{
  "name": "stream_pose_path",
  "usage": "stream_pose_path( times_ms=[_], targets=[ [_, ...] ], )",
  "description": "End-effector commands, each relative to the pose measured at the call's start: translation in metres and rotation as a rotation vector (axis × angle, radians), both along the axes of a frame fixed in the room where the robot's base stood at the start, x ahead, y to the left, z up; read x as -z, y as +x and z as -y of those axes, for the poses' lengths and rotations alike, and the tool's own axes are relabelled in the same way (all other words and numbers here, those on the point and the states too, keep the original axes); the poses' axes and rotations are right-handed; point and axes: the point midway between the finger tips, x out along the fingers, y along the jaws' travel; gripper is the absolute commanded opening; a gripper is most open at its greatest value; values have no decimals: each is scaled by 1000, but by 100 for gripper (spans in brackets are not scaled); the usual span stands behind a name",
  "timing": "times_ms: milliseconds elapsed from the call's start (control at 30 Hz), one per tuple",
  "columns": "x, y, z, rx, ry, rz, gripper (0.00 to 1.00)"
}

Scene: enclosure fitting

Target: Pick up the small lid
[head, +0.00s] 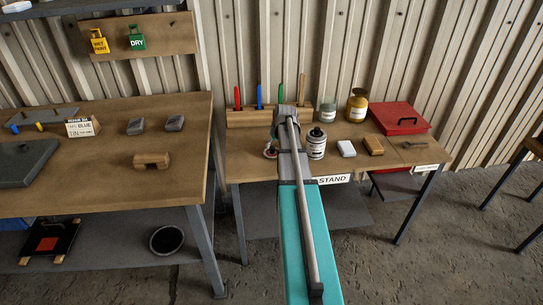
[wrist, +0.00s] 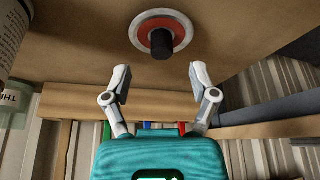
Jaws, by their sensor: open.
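A round red disc with a pale rim and a black knob (wrist: 161,36) lies on the stand table, at the top middle of the wrist view. It may be the small lid, but I cannot tell for sure. In the head view the disc (head: 270,152) shows beside my arm, partly hidden. My gripper (wrist: 160,74) is open and empty. Its two fingers are apart, and the disc appears beyond the gap between their tips. In the head view my arm hides the fingers.
A white can (head: 316,143), a white block (head: 346,148), a brown block (head: 374,146), jars and a red case (head: 399,119) stand to the right. A wooden rack (head: 246,118) with upright coloured handles stands behind. The left bench (head: 105,180) holds grey pieces.

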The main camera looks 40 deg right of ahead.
Motion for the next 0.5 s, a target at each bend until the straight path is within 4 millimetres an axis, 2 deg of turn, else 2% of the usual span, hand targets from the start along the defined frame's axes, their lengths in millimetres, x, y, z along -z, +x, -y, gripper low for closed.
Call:
stream_pose_path(
  times_ms=[500],
  targets=[
    [7, 4, 0, -1, 0, 0, 75]
  ],
)
